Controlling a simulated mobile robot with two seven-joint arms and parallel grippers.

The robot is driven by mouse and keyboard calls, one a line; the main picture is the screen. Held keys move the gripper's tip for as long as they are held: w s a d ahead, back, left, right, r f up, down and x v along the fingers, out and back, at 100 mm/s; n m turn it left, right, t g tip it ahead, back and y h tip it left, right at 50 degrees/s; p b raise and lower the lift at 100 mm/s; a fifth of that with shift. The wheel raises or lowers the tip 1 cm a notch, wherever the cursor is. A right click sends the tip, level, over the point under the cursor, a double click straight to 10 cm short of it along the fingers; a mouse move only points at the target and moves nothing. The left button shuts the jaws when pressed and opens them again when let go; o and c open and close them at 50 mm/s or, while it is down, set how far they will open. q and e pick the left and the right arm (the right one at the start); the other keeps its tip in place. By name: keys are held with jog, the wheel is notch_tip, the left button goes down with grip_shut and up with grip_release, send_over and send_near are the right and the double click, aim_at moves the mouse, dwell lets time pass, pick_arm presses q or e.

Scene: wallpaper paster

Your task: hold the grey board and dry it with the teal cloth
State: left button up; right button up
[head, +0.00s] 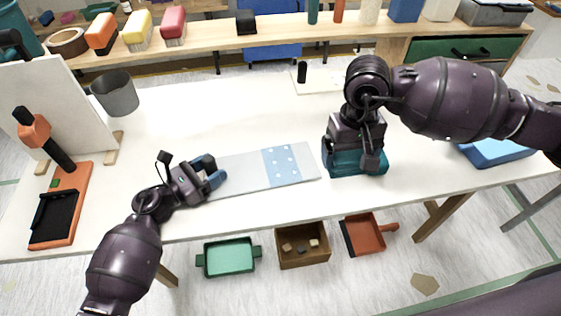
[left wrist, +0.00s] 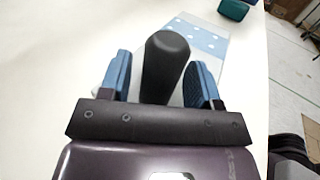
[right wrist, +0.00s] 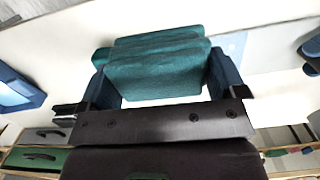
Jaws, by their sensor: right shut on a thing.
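The grey board (head: 235,178) lies flat on the white table, with a pale blue white-dotted band (head: 281,165) near its right end. It also shows in the left wrist view (left wrist: 185,32). My left gripper (head: 214,178) is at the board's left end. In the left wrist view its blue fingers stand open on either side of a black rounded handle (left wrist: 166,62), with gaps between. My right gripper (right wrist: 165,85) is shut on the folded teal cloth (right wrist: 157,72). In the head view the cloth (head: 345,163) is low over the table, just right of the board; contact is unclear.
A grey cup (head: 115,94), a white upright panel (head: 62,110) and an orange-black tool stand (head: 60,210) are at the left. A shelf with colored brushes (head: 138,30) runs behind. Table behind the board is mostly clear.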

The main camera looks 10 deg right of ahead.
pick_arm(q)
jog(key=shift+o, duration=0.3)
jog(key=v, duration=1.2)
